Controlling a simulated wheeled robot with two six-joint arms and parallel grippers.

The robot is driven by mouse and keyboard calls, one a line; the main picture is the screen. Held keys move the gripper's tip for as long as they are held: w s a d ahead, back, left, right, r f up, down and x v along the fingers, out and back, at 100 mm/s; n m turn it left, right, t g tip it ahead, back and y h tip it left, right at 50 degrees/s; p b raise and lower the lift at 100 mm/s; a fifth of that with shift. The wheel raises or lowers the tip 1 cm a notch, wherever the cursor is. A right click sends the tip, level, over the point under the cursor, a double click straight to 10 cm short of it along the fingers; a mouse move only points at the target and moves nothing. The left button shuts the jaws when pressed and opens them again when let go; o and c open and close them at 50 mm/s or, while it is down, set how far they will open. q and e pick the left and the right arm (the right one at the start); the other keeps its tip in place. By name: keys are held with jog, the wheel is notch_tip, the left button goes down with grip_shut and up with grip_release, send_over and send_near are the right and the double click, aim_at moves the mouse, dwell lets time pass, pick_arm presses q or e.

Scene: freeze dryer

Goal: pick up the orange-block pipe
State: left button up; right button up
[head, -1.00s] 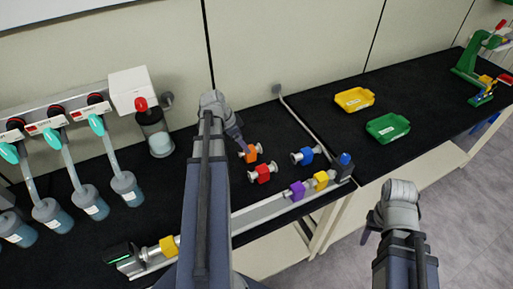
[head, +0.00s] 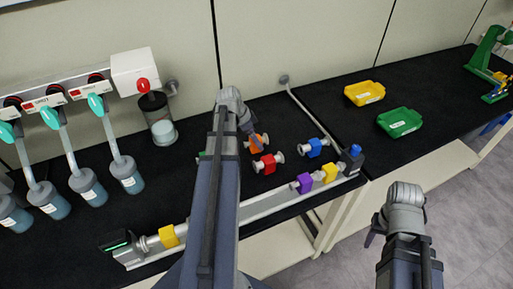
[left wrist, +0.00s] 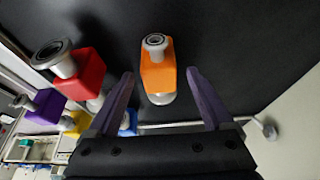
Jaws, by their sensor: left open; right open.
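The orange-block pipe (head: 258,142) lies on the black bench top, partly hidden behind my left gripper in the head view. In the left wrist view the orange-block pipe (left wrist: 158,70) is upright in the picture, with a pale metal end at top and bottom. My left gripper (left wrist: 160,95) is open, its two purple fingers on either side of the pipe's lower part in the picture, with gaps on both sides. In the head view the left gripper (head: 250,138) is just above the pipe. My right gripper (head: 372,232) is open and empty, in front of the bench.
A red-block pipe (head: 268,163) lies close beside the orange one. A blue-block pipe (head: 314,147) lies to the right. Purple (head: 303,184) and yellow (head: 329,173) blocks sit on the rail. Yellow (head: 363,93) and green (head: 399,122) trays stand farther right.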

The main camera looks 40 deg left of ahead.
pick_arm(q)
jog(key=shift+b+x, duration=0.5)
jog(key=shift+x, duration=0.5)
jog(key=shift+c, duration=0.2)
grip_shut()
